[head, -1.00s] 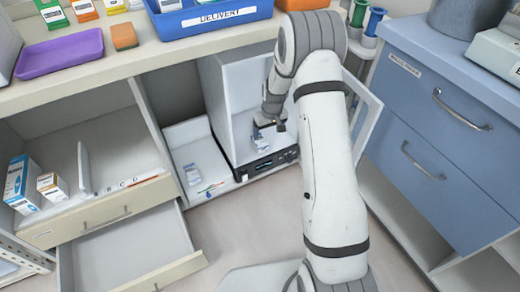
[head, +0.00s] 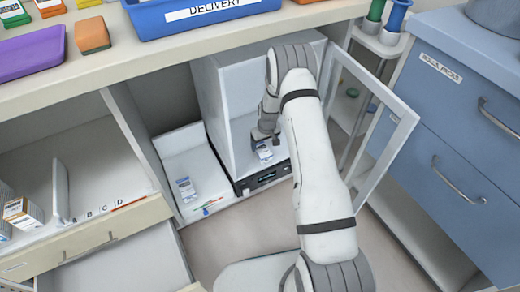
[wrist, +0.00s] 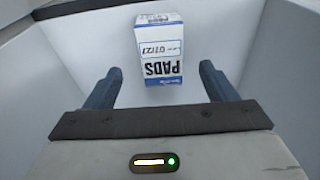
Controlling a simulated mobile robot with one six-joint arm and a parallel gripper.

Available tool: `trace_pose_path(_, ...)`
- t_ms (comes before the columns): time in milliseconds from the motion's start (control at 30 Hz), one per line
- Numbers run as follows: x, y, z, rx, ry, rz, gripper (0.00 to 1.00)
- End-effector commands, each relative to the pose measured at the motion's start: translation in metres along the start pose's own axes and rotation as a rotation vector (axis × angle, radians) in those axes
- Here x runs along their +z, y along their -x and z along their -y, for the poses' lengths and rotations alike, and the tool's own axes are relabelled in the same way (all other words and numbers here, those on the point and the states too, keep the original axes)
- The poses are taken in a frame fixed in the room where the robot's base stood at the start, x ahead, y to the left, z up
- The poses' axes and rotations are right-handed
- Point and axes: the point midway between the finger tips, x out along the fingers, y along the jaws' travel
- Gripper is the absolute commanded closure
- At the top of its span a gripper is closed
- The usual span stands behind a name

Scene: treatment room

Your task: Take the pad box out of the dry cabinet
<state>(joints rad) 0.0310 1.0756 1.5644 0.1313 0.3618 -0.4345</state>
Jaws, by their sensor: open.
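The pad box (wrist: 160,55) is a small white box with blue ends and the word PADS on its label, upside down in the wrist view. It stands inside the white dry cabinet (head: 222,95), whose glass door (head: 397,120) is swung open to the right. My gripper (wrist: 158,85) is open, with its two blue-grey fingers inside the cabinet. The box lies between and slightly beyond the fingertips, apart from both. In the head view the pad box (head: 265,153) shows just below my gripper (head: 262,137).
A white bin (head: 165,147) left of the cabinet holds a small box (head: 186,188). Pulled-out drawers (head: 75,240) stand further left. A blue drawer unit (head: 455,130) is at right. The counter with a blue delivery tray (head: 205,18) overhangs the cabinet.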

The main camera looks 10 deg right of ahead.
Motion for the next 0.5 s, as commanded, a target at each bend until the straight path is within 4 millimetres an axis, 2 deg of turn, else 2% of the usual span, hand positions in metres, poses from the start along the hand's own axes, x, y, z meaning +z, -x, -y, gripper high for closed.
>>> trace_pose_path(100,0.001,-0.017,0.001,-0.001,0.001,0.001,0.22)
trace_pose_path(267,-0.001,-0.030,0.001,0.000,0.002,0.000,0.22)
trace_pose_path(500,-0.004,-0.066,0.003,-0.001,0.003,0.000,0.22)
